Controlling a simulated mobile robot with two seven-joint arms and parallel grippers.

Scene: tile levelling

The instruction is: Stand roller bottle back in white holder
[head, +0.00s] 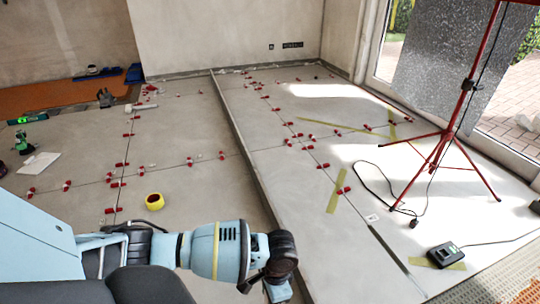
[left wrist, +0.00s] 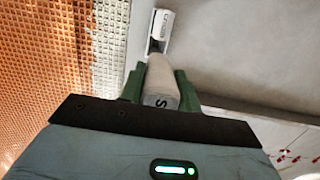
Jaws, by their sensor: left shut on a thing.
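My left gripper (left wrist: 160,92) has green fingers and is shut on the roller bottle (left wrist: 160,78), a pale, beige-grey body with a dark S on its near end. The bottle points away from the gripper. Just beyond its far end is a white piece with dark lettering (left wrist: 163,24) and a dark opening, which looks like the white holder. I cannot tell whether bottle and holder touch. In the head view my left arm reaches in at the bottom, with its gripper out of frame. I cannot make out the bottle or holder there. My right gripper is not in view.
Orange mesh (left wrist: 60,60) lies to the left in the wrist view. In the head view, red levelling clips (head: 122,164) dot the tile joints.

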